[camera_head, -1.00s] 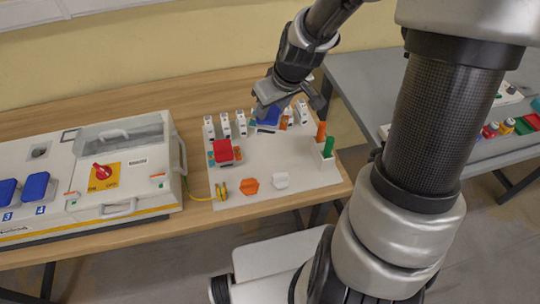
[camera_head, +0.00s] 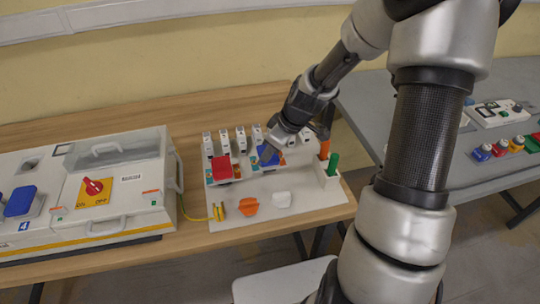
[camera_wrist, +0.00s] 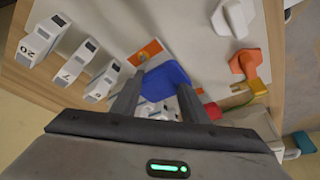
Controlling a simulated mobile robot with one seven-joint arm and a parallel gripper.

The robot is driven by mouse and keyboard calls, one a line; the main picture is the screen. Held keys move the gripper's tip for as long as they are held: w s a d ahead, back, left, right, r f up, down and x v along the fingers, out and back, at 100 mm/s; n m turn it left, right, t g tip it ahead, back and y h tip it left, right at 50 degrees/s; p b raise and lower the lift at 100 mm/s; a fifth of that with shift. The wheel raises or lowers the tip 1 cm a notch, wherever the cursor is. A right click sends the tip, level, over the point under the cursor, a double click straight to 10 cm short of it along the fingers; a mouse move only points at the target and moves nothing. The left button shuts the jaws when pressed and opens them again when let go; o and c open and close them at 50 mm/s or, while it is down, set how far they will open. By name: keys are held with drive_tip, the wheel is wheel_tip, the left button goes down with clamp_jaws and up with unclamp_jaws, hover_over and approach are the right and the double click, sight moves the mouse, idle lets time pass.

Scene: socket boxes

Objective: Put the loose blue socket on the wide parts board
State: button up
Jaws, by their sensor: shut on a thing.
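The blue socket (camera_head: 268,154) is at the right half of the wide white parts board (camera_head: 240,191), right of the red socket (camera_head: 222,168). It looks tilted. My gripper (camera_head: 274,141) reaches it from the upper right and is shut on it. In the wrist view the blue socket (camera_wrist: 166,76) sits between the two fingers of my gripper (camera_wrist: 157,98), above an orange-and-white plate (camera_wrist: 147,53). Its underside is hidden, so I cannot tell whether it touches the board.
Several white breakers (camera_head: 224,141) line the board's back. A holder with green (camera_head: 333,163) and orange (camera_head: 324,149) pegs stands at the right. A control box (camera_head: 120,190) stands left.

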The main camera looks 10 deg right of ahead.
drive_tip(key=shift+f, duration=0.5)
drive_tip(key=shift+f, duration=0.2)
drive_tip(key=o, duration=1.1)
drive_tip(key=shift+r, duration=0.1)
drive_tip(key=shift+o, duration=0.2)
drive_tip(key=shift+r, duration=0.1)
drive_tip(key=p+v, duration=0.1)
drive_tip(key=v, duration=1.1)
drive_tip(key=shift+p, duration=0.3)
